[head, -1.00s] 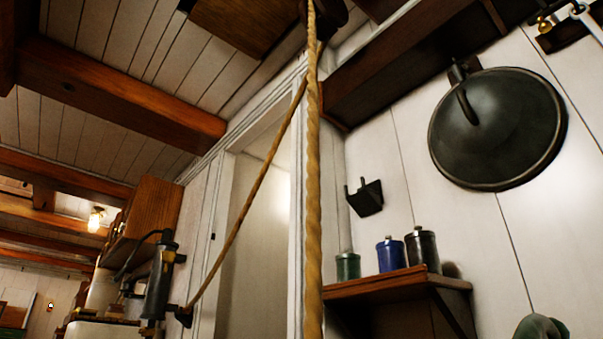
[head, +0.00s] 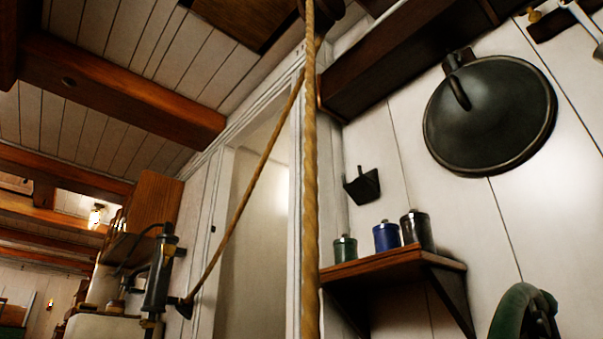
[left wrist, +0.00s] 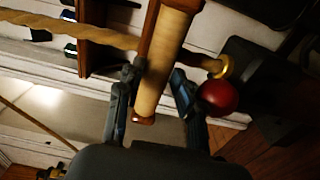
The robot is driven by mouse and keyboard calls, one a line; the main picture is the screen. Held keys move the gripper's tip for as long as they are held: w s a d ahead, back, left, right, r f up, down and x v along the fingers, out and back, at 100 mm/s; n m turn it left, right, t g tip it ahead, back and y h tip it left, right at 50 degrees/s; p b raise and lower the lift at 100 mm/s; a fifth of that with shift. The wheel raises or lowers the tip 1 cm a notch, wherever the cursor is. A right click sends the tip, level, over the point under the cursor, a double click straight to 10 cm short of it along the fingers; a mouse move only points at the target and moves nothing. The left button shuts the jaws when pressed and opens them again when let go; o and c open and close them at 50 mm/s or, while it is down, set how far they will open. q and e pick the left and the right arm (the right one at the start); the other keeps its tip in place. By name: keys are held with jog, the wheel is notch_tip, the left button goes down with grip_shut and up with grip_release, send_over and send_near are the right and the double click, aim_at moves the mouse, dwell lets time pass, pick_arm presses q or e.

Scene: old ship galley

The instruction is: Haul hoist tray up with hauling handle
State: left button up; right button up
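The hauling handle (left wrist: 165,62), a pale wooden bar with reddish-brown ends, lies across the left wrist view. My left gripper (left wrist: 158,70) has one finger on each side of it, the fingertips against its sides. The thick rope (left wrist: 60,32) meets the bar from the left. Beyond the bar it runs to a brass ring (left wrist: 218,68) and a red ball (left wrist: 217,97). In the head view a thick rope (head: 311,180) hangs straight down the middle. The handle, both grippers and the hoist tray do not show in the head view.
A thinner rope (head: 245,195) slants down to a wall fitting on the left. On the right a wooden shelf (head: 400,265) holds three canisters. A dark round lid (head: 490,115) hangs above, and a green wheel-like object (head: 525,315) stands low right. Beams cross the ceiling.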

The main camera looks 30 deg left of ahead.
pick_arm(q)
jog(key=shift+o, duration=1)
jog(key=s, duration=0.1)
jog(key=s+b, duration=0.1)
jog(key=s+a+f, duration=0.1)
jog(key=shift+s+a+f, duration=0.1)
jog(key=shift+s, duration=0.05)
jog(key=shift+r+v, duration=0.15)
jog(key=shift+v, duration=1.35)
jog(key=shift+r+v, duration=0.15)
jog(key=shift+v, duration=1.3)
